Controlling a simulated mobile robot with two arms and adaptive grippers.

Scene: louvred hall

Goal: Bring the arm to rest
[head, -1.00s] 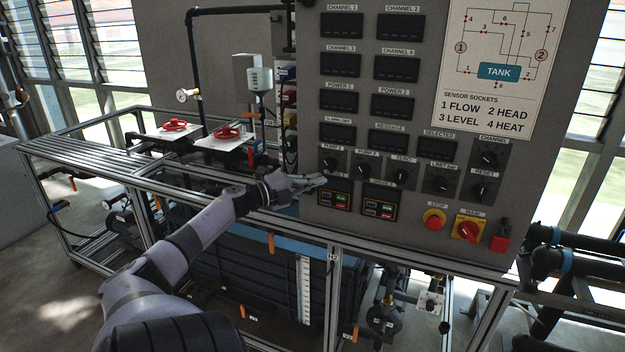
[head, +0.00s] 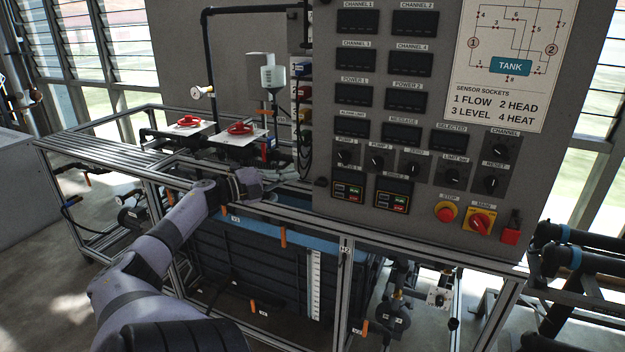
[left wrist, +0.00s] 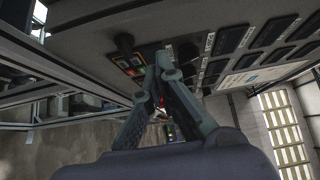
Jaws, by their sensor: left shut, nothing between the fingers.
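My left arm (head: 150,262) comes in from the lower left of the head view and reaches toward the left side of the grey control panel (head: 425,235). In the left wrist view the two dark fingers of my left gripper (left wrist: 163,64) meet at their tips, shut and empty. In that view the panel's underside and lower face lie beyond the tips, with a small switch module (left wrist: 129,63) just left of them. In the head view the fingers are small and hard to make out. My right gripper is not in view.
The metal frame rail (head: 408,248) runs below the panel. A blue-edged dark tank (head: 270,262) sits inside the frame. Red valve wheels (head: 239,128) stand behind my arm. Stop (head: 446,211) and main (head: 481,221) switches are on the panel. Open floor lies at left.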

